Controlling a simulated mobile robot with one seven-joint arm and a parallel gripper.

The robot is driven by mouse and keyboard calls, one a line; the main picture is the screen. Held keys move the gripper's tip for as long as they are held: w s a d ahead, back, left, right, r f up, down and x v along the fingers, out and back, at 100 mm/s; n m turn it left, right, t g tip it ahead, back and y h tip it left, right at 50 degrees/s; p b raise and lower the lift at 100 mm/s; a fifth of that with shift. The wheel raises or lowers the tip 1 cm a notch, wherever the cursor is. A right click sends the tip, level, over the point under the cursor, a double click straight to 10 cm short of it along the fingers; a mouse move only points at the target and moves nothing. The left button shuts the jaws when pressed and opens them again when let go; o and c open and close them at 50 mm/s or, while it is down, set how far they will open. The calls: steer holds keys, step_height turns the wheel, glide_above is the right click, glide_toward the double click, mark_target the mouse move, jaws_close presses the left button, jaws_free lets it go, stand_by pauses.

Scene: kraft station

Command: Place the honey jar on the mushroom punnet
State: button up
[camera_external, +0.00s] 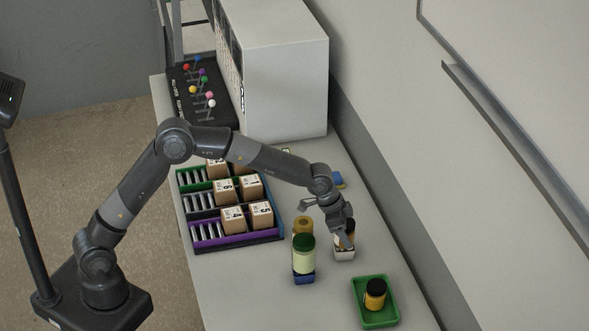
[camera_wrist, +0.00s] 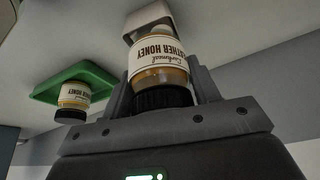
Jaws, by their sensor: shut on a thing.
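My gripper (camera_external: 338,226) is shut on a honey jar with a dark lid. In the wrist view the jar (camera_wrist: 158,62) sits between my two fingers, its "Heather Honey" label upside down in the picture. A small white punnet (camera_external: 344,254) is directly below the jar in the external view. It also shows just beyond the jar's base in the wrist view (camera_wrist: 143,19), with something pale in it, partly hidden by the jar. The jar looks about upright; I cannot tell whether its base touches the punnet.
A second honey jar (camera_external: 375,297) stands in a green tray (camera_external: 359,318) at the front right. A green-lidded jar (camera_external: 303,258) on a blue base and a yellow item (camera_external: 302,224) stand close left of my gripper. A rack with small boxes (camera_external: 240,240) lies farther left.

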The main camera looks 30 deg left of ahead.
steer(key=o, duration=1.2)
steer(key=shift+f, duration=0.1)
steer(key=v, duration=1.2)
steer(key=a+r+n+t+y, duration=0.1)
steer(key=a+r+n, duration=0.15)
steer(key=a, duration=0.65)
steer(key=a+r+n+t, duration=0.1)
steer(key=a+r, duration=0.3)
steer(key=a, duration=0.5)
steer(key=s+a+r+n+t+y, duration=0.1)
steer(key=s+a+n, duration=0.35)
steer(key=a, duration=0.85)
steer(key=s+a+r+n+y, duration=0.1)
steer(key=s+a+y, duration=0.1)
steer(key=s+a, duration=0.8)
steer(key=s+a+f+n, duration=0.1)
steer(key=s+a, duration=0.1)
steer(key=a, duration=0.1)
steer(key=s+a+f+n, duration=0.1)
steer(key=s+a+f, duration=0.1)
steer(key=a, duration=0.2)
steer(key=s+a+f+n, duration=0.1)
steer(key=s+a, duration=0.1)
steer(key=a, duration=0.1)
steer(key=shift+s+a+f+n+t, duration=0.1)
steer(key=shift+a+f+n+t, duration=0.2)
steer(key=shift+a+f, duration=0.1)
